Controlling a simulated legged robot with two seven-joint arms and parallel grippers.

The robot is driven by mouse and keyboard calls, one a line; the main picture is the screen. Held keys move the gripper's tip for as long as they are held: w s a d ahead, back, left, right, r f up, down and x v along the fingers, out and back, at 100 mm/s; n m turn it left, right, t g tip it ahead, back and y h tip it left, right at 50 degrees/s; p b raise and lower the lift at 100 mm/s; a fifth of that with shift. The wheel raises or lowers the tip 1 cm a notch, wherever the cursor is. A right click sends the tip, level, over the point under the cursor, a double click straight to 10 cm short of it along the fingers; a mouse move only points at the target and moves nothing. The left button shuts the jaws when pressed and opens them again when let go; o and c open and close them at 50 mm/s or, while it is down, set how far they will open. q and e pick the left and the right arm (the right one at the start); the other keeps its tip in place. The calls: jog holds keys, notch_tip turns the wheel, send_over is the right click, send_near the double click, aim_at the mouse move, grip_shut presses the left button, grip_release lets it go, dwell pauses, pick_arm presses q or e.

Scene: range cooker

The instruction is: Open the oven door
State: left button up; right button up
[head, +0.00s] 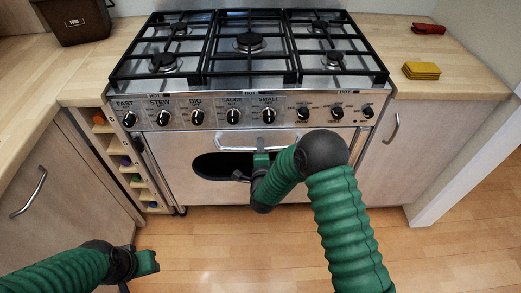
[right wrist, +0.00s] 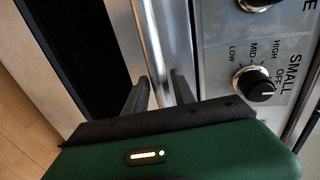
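The oven door (head: 180,147) is the silver front panel below the knobs, with a dark oval window (head: 215,165); it looks shut. A silver bar handle (head: 228,143) runs across its top. My right gripper (head: 261,152) is at the middle of this handle, partly hidden by its own arm. In the right wrist view, its two dark fingers (right wrist: 160,92) are apart, with the handle bar (right wrist: 160,45) seemingly between them; contact cannot be told. My left gripper (head: 150,262) is low at the left, over the floor and away from the oven; its fingers are unclear.
A row of knobs (head: 233,116) sits just above the handle; the SMALL knob (right wrist: 255,84) is close to my right gripper. A narrow rack (head: 127,160) stands left of the oven, a cabinet (head: 385,165) right. The wooden floor (head: 220,245) in front is clear.

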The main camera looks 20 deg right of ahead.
grip_shut()
jog(key=shift+d, duration=0.1)
jog(key=shift+s+d+f, duration=0.1)
jog(key=shift+f, duration=0.05)
dwell(0.8)
